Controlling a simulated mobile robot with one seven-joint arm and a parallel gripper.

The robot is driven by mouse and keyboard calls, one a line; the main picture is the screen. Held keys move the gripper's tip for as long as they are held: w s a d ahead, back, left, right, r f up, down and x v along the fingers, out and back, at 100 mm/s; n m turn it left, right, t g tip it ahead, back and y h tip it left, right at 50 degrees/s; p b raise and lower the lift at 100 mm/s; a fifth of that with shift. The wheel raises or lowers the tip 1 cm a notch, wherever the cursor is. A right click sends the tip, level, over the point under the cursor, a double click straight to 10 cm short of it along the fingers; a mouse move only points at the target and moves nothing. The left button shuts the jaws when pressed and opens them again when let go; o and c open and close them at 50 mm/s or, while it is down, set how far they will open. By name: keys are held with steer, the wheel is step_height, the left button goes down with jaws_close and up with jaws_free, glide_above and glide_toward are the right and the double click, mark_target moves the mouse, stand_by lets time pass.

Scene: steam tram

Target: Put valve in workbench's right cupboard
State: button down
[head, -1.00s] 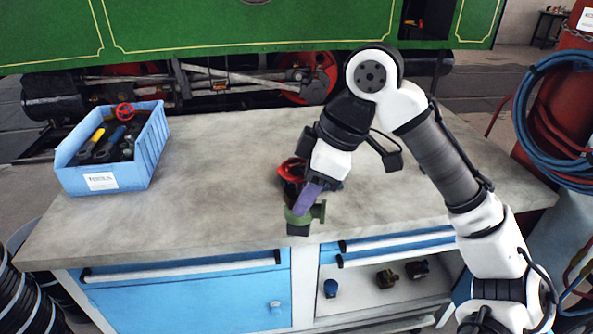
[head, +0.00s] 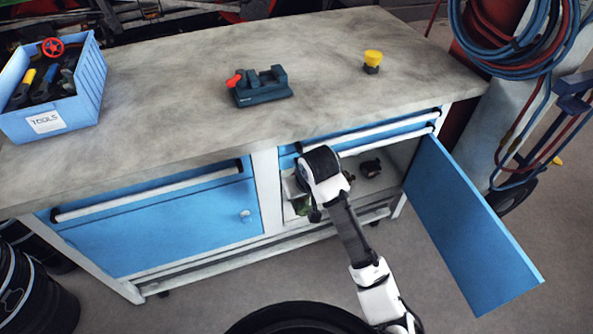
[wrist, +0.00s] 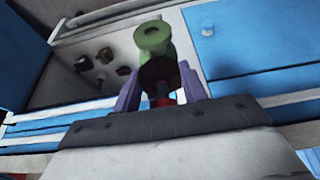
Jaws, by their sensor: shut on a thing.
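The valve has a green body (wrist: 155,40) with a dark middle and a bit of red between my fingers in the wrist view. My gripper (wrist: 160,88) is shut on it with its purple fingers. In the head view my arm hides most of the gripper, and a little of the green valve (head: 301,206) shows at the cupboard's left side. The workbench's right cupboard (head: 385,160) is open, its blue door (head: 470,225) swung out to the right. The valve is at the cupboard's opening; how deep it is inside I cannot tell.
Small dark items (head: 370,168) stand inside the cupboard; they also show in the wrist view (wrist: 104,55). A vise (head: 262,88) and a yellow-topped button (head: 372,62) are on the bench (head: 180,110). A blue tool bin (head: 85,85) stands at left. The left cupboard (head: 160,225) is closed.

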mark_target(299, 202)
steer(key=f+m, duration=0.1)
steer(key=f, duration=0.1)
steer(key=w+f+m+h, duration=0.1)
steer(key=f, duration=0.2)
steer(key=f+m, duration=0.2)
steer(key=f, duration=0.1)
steer(key=shift+w+a, duration=0.3)
steer(key=shift+w, duration=0.1)
steer(key=shift+w+a+f+h, duration=0.1)
steer(key=shift+w+f+h, duration=0.1)
steer(key=shift+w+h, duration=0.1)
steer(key=shift+w+a+m, duration=0.2)
steer(key=shift+m, duration=0.1)
